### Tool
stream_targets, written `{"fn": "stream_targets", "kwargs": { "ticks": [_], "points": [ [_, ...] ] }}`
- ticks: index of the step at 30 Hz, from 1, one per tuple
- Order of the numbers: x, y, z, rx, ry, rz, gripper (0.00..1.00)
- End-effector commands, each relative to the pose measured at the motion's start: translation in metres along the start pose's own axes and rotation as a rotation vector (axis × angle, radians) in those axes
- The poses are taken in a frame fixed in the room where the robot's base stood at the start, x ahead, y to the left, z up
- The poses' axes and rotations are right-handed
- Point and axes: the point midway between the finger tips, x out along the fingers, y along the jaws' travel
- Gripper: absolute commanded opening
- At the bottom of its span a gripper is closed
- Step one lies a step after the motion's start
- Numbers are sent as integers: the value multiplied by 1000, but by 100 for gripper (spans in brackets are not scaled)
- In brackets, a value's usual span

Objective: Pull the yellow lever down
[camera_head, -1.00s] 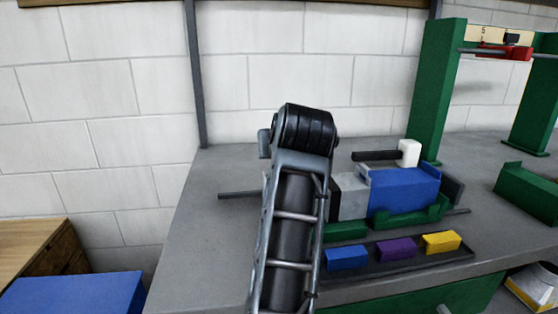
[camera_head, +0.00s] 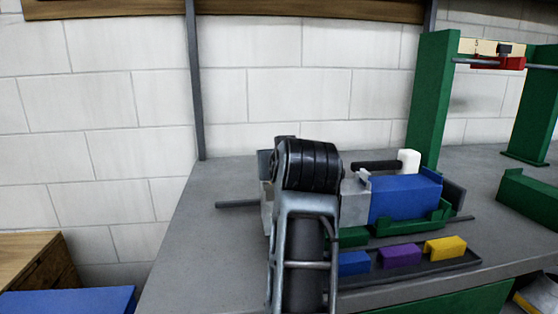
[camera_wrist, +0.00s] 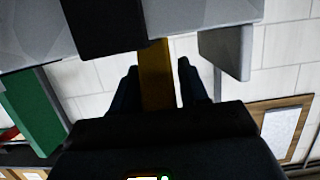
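The yellow lever (camera_wrist: 157,75) shows in the wrist view as a dark amber bar running from the machine towards my gripper's palm. My gripper (camera_wrist: 160,68) has its two dark fingers on either side of the lever. Narrow gaps show between the lever and the fingertips, so the fingers look open around it. In the head view my own arm hides both the gripper and the lever. The machine with a blue body (camera_head: 405,198) and grey block stands on the bench just right of my arm.
A tray (camera_head: 432,270) with blue, purple and yellow blocks lies in front of the machine on the grey bench (camera_head: 190,255). A white-ended handle (camera_head: 409,161) rises behind the machine. A green frame (camera_head: 432,100) stands at the right. The bench's left part is fairly clear.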

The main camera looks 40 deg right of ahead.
Motion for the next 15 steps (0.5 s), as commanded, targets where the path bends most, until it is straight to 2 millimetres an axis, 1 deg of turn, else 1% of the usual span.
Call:
{"fn": "stream_targets", "kwargs": {
  "ticks": [1, 3, 4, 11, 15],
  "points": [
    [0, 0, 0, 0, 1, 0, 49],
    [0, 0, 0, 0, 1, 0, 56],
    [0, 0, 0, 1, 1, 1, 57],
    [-1, 0, -1, 1, 3, 1, 57],
    [-12, 0, -1, -1, 4, 0, 57]
  ]
}}
